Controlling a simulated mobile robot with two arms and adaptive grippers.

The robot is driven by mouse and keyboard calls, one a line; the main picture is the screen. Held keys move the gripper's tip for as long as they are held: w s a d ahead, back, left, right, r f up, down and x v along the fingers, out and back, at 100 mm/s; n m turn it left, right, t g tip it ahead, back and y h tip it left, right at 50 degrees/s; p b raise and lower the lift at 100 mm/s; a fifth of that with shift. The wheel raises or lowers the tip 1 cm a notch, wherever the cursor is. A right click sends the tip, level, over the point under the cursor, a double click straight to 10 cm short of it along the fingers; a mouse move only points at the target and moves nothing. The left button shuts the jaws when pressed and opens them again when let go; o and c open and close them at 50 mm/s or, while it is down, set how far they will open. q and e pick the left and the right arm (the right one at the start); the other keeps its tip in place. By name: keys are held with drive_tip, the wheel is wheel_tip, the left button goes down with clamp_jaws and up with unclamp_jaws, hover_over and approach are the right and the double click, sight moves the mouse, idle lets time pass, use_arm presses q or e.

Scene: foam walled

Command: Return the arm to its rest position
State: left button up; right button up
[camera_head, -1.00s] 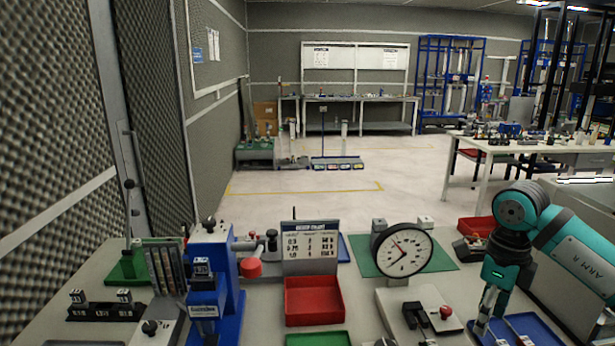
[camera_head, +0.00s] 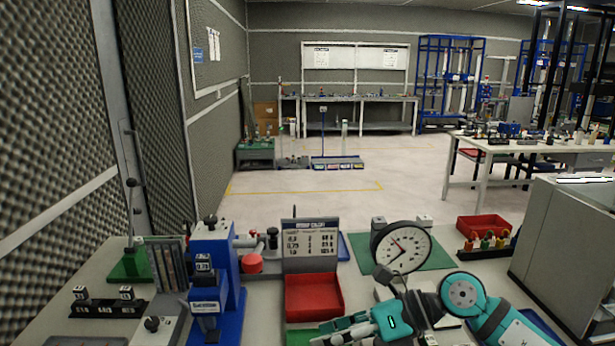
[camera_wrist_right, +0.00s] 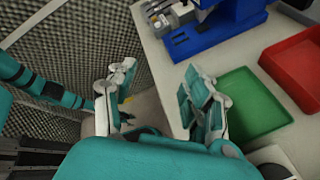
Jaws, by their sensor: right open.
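My right arm (camera_head: 463,292) reaches in from the lower right of the head view, teal and grey, bent low over the front of the bench. My right gripper (camera_head: 340,330) points left near the bottom edge, in front of the red tray. In the right wrist view the right gripper (camera_wrist_right: 160,82) has its two fingers spread wide with nothing between them. Part of another teal arm, which looks like my left one, shows at the left of the wrist view; its gripper cannot be made out. The head view does not show it.
A red tray (camera_head: 314,296) and a green tray (camera_wrist_right: 250,107) lie close to the gripper. A blue press (camera_head: 215,270) stands left. A dial gauge (camera_head: 400,246) stands just behind my arm. A red bin (camera_head: 484,228) with several bottles nearby is at right.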

drive_tip(key=a+r+m+t+y, duration=0.3)
drive_tip(key=r+m+t+y, duration=0.4)
drive_tip(key=r+m+t, duration=0.3)
drive_tip(key=w+d+f+m+t+h, duration=0.25)
drive_tip(key=d+m+t+h, duration=0.3)
drive_tip(key=m, duration=0.45)
drive_tip(key=w+d+f+m+t+h, duration=0.1)
drive_tip(key=d+f+m+t+h, duration=0.35)
drive_tip(key=m+h, duration=0.4)
drive_tip(key=s+d+f+m+g+h, duration=0.2)
drive_tip(key=d+f+m+g+h, duration=0.25)
drive_tip(key=d+f+m, duration=0.4)
drive_tip(key=s+d+f+m+g+h, duration=0.1)
drive_tip(key=s+f+m+g, duration=0.2)
drive_tip(key=s+f+g, duration=0.55)
drive_tip(key=s+f+m+g, duration=0.4)
drive_tip(key=s+f, duration=0.8)
drive_tip(key=s, duration=0.4)
wheel_tip(320, 180, down, 26)
drive_tip(key=s+g, duration=0.1)
drive_tip(key=s, duration=0.1)
drive_tip(key=s+d+f+g, duration=0.1)
drive_tip(key=s+d+f, duration=0.2)
drive_tip(key=s+f, duration=1.2)
drive_tip(key=shift+s+n, duration=0.4)
drive_tip(key=shift+s, duration=0.25)
